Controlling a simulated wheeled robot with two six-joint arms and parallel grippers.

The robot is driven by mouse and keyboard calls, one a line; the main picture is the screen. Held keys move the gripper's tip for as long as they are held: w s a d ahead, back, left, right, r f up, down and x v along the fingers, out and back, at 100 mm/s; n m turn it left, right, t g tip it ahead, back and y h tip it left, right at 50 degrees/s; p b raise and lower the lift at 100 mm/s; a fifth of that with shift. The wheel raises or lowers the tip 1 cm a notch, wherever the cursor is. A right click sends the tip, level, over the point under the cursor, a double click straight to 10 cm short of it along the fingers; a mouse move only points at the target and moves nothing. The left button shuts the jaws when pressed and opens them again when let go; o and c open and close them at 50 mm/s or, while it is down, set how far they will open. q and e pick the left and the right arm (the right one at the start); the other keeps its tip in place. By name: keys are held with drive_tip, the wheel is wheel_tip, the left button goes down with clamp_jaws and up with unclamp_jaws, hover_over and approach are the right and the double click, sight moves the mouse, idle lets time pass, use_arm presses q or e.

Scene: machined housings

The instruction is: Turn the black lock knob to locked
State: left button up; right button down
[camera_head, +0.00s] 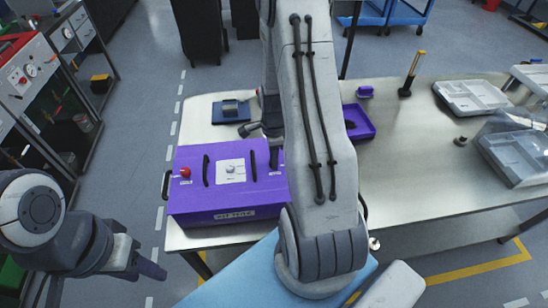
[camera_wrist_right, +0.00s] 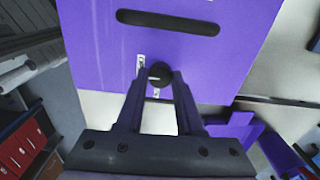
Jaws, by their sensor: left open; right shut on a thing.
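The purple housing (camera_head: 225,205) sits on the near left of the metal table. Its black lock knob (camera_wrist_right: 159,72) shows in the right wrist view, with a pale mark pointing left. Small white labels sit beside the knob, one at upper left (camera_wrist_right: 141,63) and one below it. My right gripper (camera_wrist_right: 159,78) is shut on the knob, a fingertip at each side. In the head view my right arm and gripper hide the knob. My left gripper (camera_head: 150,268) is open and empty, left of and below the housing, off the table.
A purple tray (camera_head: 358,122) and grey trays (camera_head: 470,97) stand to the right.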

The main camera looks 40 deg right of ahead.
drive_tip(key=n, duration=0.4)
drive_tip(key=shift+n, duration=0.3)
drive_tip(key=n, duration=0.4)
drive_tip(key=shift+n+b, duration=0.3)
drive_tip(key=shift+b, duration=0.1)
drive_tip(key=n, duration=0.4)
drive_tip(key=shift+n, duration=2.1)
drive_tip(key=c, duration=0.5)
unclamp_jaws()
drive_tip(key=shift+c, duration=0.2)
drive_tip(key=shift+r+b, duration=0.1)
drive_tip(key=shift+b, duration=0.2)
